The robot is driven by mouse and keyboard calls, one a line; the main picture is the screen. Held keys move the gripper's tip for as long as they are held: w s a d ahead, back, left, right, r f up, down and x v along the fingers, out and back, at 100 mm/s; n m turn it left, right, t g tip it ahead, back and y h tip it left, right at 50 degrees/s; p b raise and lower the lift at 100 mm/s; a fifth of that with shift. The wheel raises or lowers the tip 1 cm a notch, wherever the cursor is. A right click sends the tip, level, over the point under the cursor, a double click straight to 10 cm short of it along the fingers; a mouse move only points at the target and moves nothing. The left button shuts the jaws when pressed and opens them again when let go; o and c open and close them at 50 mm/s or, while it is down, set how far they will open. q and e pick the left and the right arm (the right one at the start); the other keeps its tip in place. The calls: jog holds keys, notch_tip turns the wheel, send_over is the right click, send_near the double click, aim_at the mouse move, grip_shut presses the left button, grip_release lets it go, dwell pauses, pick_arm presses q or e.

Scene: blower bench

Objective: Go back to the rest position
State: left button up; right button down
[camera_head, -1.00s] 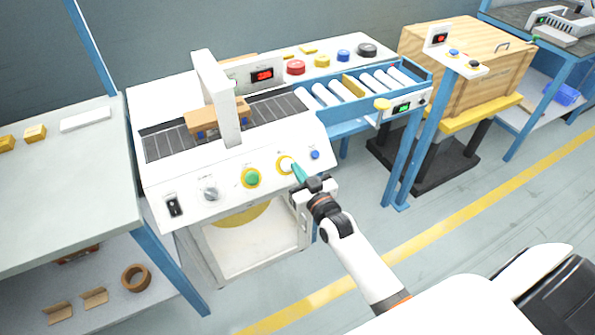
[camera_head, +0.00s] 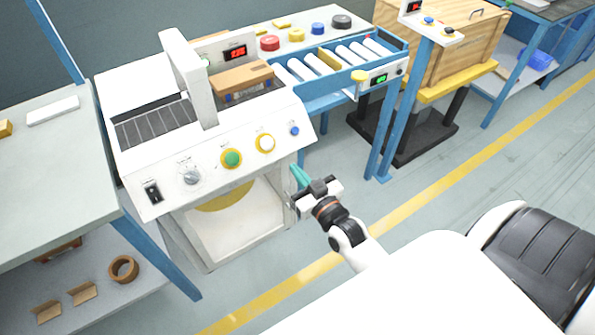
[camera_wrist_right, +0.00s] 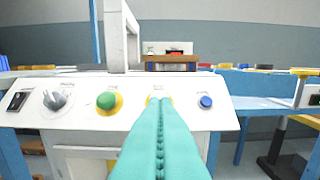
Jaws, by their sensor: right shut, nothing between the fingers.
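My right gripper (camera_head: 301,177) is shut and empty, its teal fingers together. In the head view it stands just in front of the white machine's sloped panel (camera_head: 212,165), below the white button (camera_head: 265,143) and apart from it. In the right wrist view the teal fingers (camera_wrist_right: 160,140) point at the panel and cover most of the white button. The green button (camera_wrist_right: 107,101) and blue button (camera_wrist_right: 206,102) show on either side. My left gripper is not in view.
A brown box (camera_head: 243,77) sits on the machine's belt, past the white arch. A roller conveyor (camera_head: 340,60) continues to the right. A bench (camera_head: 60,150) stands at left and a wooden crate (camera_head: 440,50) at back right. The floor at right is clear.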

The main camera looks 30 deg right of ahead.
jog(key=shift+f, duration=0.1)
dwell(0.4)
jog(key=s+a+f+g, duration=0.1)
jog(key=s+f+g, duration=0.35)
jog(key=f, duration=0.95)
jog(key=s+a+f+g, duration=0.25)
jog(key=s+f, duration=0.25)
jog(key=f, duration=0.8)
jog(key=s+f+n+g+p, duration=0.1)
jog(key=s+f+g, duration=0.4)
jog(key=s, duration=0.9)
jog(key=s+f+n+g, duration=0.1)
jog(key=s+f+g, duration=0.4)
jog(key=s+f, duration=0.7)
jog(key=s, duration=0.3)
jog(key=shift+s+f+p, duration=0.2)
jog(key=shift+p, duration=0.15)
dwell(1.3)
